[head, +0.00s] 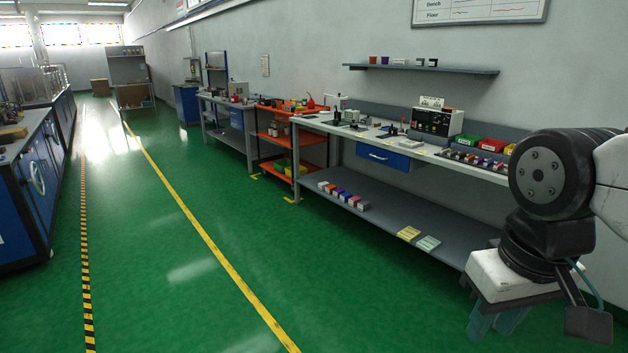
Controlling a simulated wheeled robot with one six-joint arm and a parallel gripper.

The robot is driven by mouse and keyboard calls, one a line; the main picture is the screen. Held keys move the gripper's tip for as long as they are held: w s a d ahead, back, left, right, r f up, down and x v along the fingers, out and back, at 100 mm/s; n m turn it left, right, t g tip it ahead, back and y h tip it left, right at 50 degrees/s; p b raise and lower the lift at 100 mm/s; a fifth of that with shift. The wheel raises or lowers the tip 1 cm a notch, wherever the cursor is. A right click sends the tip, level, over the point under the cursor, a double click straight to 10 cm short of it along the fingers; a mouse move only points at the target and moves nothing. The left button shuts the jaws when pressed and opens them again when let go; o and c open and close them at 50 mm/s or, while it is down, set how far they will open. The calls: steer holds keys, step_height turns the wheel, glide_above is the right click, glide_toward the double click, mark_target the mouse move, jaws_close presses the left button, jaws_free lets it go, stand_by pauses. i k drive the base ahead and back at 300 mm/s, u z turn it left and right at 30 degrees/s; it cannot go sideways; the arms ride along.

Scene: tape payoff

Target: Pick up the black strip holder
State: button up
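The white-topped workbench (312,122) stands along the right wall and carries several small dark items. One low dark item (389,132) lies near the middle of its top. At this distance I cannot tell which item, if any, is the black strip holder. My gripper (496,322) hangs at the lower right, in front of the bench and well apart from the items on its top. Its teal fingers point down over the green floor. I see nothing held in it, but its opening is unclear from this angle.
A black instrument box (437,122) and coloured bins (480,144) stand at the bench's right part. A wall shelf (425,69) hangs above. An orange cart (288,137) stands left of the bench. The green floor in front is clear; blue cabinets (35,185) line the left.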

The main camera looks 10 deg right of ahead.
mark_target(462, 154)
steer(key=i, duration=4.6)
steer(key=z, duration=3.65)
